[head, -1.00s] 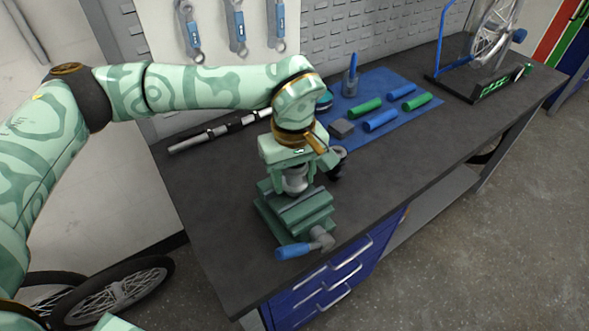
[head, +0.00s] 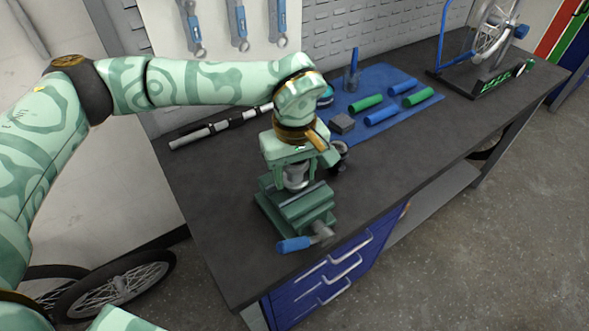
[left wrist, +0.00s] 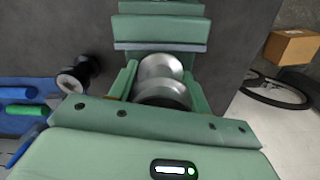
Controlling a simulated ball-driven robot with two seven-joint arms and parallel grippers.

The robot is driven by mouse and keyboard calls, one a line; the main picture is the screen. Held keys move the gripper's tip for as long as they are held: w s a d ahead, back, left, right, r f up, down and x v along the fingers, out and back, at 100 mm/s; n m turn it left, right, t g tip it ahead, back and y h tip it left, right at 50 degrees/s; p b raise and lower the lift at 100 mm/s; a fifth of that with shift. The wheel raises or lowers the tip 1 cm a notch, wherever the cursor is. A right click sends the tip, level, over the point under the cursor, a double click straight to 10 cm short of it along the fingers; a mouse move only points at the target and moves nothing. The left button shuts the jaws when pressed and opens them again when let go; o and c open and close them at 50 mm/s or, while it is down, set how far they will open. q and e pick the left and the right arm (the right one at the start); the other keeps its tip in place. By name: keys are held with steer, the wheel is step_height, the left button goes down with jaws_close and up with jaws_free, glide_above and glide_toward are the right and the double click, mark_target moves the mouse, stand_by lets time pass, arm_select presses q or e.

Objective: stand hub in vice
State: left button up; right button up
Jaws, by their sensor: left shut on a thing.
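My left gripper (head: 296,182) points down over the green bench vice (head: 308,212) near the front edge of the bench. It is shut on a silver hub (head: 296,174), which stands roughly upright between the fingers. In the left wrist view the hub (left wrist: 160,78) shows its round silver flanges between the two green fingers, and the vice (left wrist: 160,28) lies just beyond it. The hub's lower end is at the vice's top; I cannot tell whether it sits between the jaws. The vice handle (head: 293,244) has a blue grip. My right gripper is not in view.
A dark hub-like part (head: 338,158) stands close behind the vice; it also shows in the left wrist view (left wrist: 76,77). A silver-black bar (head: 215,129) lies behind. The bench's right front is clear.

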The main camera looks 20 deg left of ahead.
arm_select(q)
steer(key=shift+f, duration=0.6)
stand_by(0.7)
steer(key=o, duration=1.2)
